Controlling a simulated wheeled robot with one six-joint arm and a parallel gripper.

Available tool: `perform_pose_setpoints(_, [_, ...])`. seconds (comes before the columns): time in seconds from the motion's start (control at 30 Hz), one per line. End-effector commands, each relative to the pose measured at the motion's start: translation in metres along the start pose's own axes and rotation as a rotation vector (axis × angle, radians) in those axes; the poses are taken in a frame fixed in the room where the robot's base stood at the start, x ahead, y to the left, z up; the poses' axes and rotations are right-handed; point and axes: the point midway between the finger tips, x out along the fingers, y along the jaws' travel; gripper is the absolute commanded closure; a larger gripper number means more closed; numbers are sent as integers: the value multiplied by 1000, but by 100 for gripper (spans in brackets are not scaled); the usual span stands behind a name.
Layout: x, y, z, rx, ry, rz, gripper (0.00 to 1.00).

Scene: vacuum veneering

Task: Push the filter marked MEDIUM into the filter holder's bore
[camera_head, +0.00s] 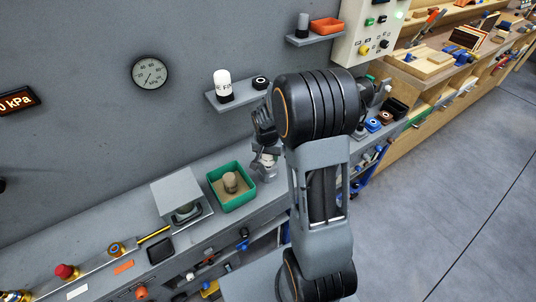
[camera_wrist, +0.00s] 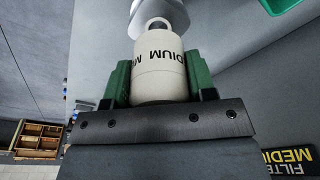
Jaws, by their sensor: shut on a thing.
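The filter marked MEDIUM (camera_wrist: 160,85), a cream cylinder with dark lettering, is between the green fingers of my gripper (camera_wrist: 158,72) in the wrist view. My gripper is shut on it. A pale rounded part at the filter's far end lines up with a light grey body (camera_wrist: 155,7) at the top edge, perhaps the filter holder. I cannot tell whether the filter is in a bore there; no bore opening shows clearly. In the head view my arm mostly hides the gripper and the filter.
A green tray (camera_head: 213,181) holding a brown cylinder (camera_head: 231,183) stands left of my arm on the bench. A grey box (camera_head: 178,188) is beside it. A wall shelf (camera_head: 242,96) bears a white cylinder (camera_head: 223,79). A black FILTER MEDIUM label (camera_wrist: 290,160) shows at lower right.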

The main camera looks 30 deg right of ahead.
Motion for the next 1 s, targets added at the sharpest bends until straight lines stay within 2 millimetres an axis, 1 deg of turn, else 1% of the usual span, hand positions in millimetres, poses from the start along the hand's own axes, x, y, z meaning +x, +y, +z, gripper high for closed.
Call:
perform_pose_setpoints(0.37, [2, 0, 0, 0, 1, 0, 78])
perform_pose_setpoints(1.0, [18, 0, 3, 0, 1, 0, 78])
